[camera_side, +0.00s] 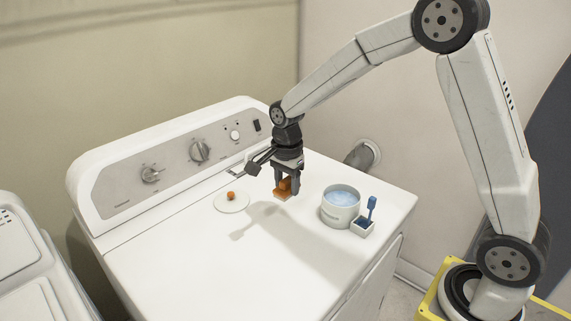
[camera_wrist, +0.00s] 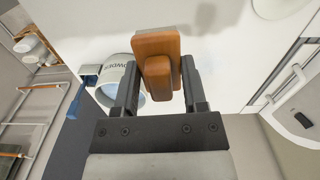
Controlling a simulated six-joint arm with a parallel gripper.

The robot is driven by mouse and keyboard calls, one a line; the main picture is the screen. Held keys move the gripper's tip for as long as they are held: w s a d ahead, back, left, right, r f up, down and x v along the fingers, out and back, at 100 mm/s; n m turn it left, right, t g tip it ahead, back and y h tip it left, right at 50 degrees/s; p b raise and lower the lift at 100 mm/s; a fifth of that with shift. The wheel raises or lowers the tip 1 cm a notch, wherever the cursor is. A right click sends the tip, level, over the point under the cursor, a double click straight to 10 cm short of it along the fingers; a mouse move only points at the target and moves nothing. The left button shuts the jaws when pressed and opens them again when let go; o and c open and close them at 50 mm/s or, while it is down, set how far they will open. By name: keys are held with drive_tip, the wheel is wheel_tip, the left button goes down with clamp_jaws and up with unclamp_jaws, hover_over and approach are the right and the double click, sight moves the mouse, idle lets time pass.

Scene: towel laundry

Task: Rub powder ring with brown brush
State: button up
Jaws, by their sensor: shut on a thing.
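A brown brush (camera_side: 284,190) with an orange-brown block body is held between the fingers of my gripper (camera_side: 287,184), above the white machine top. In the wrist view the brush (camera_wrist: 155,45) fills the space between both fingers. A white round tub (camera_side: 340,214) with pale blue contents stands to the right of my gripper, apart from the brush. Its side reads "POWDER" in the wrist view (camera_wrist: 116,68), where the brush and a finger hide part of it. I cannot make out a separate ring of powder on the machine top.
A small white holder (camera_side: 362,229) with a blue brush-like tool (camera_side: 371,206) stands just right of the tub. A white disc lid with an orange knob (camera_side: 231,197) lies left of my gripper. The control panel (camera_side: 180,160) rises behind. The front left top is clear.

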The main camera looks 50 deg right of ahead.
drive_tip(key=w+d+f, duration=0.1)
drive_tip(key=w+d, duration=0.3)
drive_tip(key=w, duration=0.3)
drive_tip(key=w+d+f, duration=0.1)
drive_tip(key=w+d, duration=0.4)
drive_tip(key=w, duration=0.2)
drive_tip(key=shift+w+f, duration=0.25)
drive_tip(key=shift+d, duration=0.1)
